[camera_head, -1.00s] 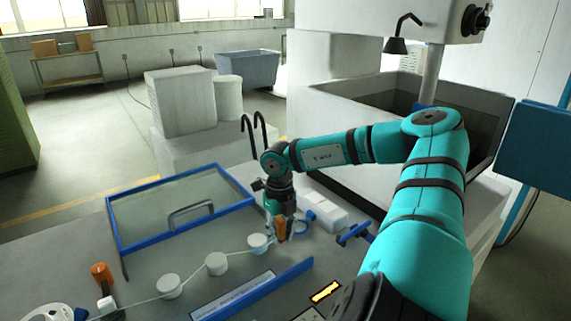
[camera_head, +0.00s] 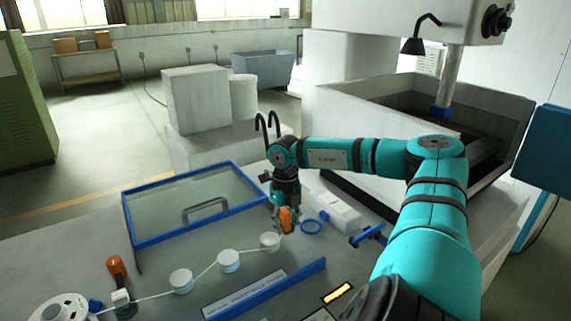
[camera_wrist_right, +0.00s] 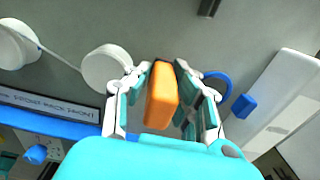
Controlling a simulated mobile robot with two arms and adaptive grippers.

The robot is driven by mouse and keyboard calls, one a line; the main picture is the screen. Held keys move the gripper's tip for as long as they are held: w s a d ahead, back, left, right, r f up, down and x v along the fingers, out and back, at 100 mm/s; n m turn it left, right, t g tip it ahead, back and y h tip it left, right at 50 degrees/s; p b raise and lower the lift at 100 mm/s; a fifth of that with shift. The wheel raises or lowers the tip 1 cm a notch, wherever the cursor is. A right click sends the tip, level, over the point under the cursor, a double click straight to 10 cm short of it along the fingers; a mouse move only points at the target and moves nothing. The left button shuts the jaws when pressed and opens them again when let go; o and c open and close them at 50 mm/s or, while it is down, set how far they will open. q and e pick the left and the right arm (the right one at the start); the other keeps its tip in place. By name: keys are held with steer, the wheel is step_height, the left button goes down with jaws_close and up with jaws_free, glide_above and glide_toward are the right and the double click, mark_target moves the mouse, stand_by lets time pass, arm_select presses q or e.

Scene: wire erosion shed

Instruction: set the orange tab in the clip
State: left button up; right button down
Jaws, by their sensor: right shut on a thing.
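My right gripper (camera_head: 287,222) is shut on the orange tab (camera_head: 287,219), over the bench beside the rightmost white roller (camera_head: 270,241). The right wrist view shows the tab (camera_wrist_right: 162,95) as a rounded orange block between the two fingers (camera_wrist_right: 160,98). The bench surface shows past it, and the tab seems clear of the bench. I cannot tell for sure which part is the clip. A small dark piece (camera_wrist_right: 208,8) lies at the top of the wrist view. A second orange piece (camera_head: 117,268) stands by a white block at the left. My left gripper is out of view.
A pale wire runs past several white rollers (camera_head: 181,281). A blue-framed clear panel (camera_head: 128,222) with a handle lies behind them. A blue ring (camera_head: 311,227) and a white box (camera_head: 338,214) are right of the gripper. A blue strip (camera_head: 290,283) is in front.

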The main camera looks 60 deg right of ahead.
mark_target(311, 227)
steer(key=shift+r, duration=0.3)
steer(key=shift+s+d+f+b, duration=0.1)
steer(key=shift+s+d+b, duration=0.15)
steer(key=shift+s+d, duration=0.25)
steer(key=shift+s+d+b, duration=0.2)
steer(key=shift+s+d, duration=0.1)
steer(key=shift+d, duration=0.3)
steer(key=shift+s+d, duration=0.8)
steer(key=shift+d, duration=0.3)
steer(key=shift+s+d, duration=0.75)
steer(key=shift+d, duration=0.3)
steer(key=shift+f, duration=0.15)
steer(key=shift+f+b, duration=0.6)
